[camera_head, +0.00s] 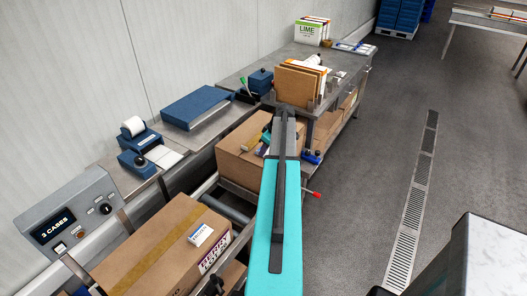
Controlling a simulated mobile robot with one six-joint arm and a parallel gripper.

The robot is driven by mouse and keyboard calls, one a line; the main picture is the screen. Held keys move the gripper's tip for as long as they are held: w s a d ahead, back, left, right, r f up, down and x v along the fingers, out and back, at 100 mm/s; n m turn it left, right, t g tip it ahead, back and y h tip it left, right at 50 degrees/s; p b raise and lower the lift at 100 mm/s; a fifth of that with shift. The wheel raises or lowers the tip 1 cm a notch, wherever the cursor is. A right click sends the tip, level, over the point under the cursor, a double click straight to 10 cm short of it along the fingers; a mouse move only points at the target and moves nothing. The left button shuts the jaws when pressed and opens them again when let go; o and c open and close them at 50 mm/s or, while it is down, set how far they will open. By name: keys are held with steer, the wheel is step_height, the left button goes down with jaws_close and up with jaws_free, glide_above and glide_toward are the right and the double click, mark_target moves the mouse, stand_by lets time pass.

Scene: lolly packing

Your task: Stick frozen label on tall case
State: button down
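A brown cardboard case (150,240) with tan tape lies on the roller conveyor at the front left. A small white label or packet with blue print (200,235) is on its top, and a purple-and-white label (214,254) is on its end face. A second cardboard case (236,147) stands farther along, partly hidden by my teal arm; I cannot tell which case is the tall one. My arm reaches up the middle of the picture toward the bench. Its gripper is not clearly distinguishable near the second case. No print reading "frozen" is legible.
Blue label dispensers (140,140) and a blue flat box (196,107) sit on the left ledge. A control panel (70,220) reads "3 CASES". Cardboard sheets (298,84) stand in a rack on the bench, with a lime carton (312,31) behind.

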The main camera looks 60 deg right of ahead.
steer(key=c, duration=2.5)
jaws_free()
steer(key=shift+f, duration=0.15)
steer(key=o, duration=0.5)
steer(key=shift+b+v, duration=1.75)
steer(key=shift+v, duration=5.2)
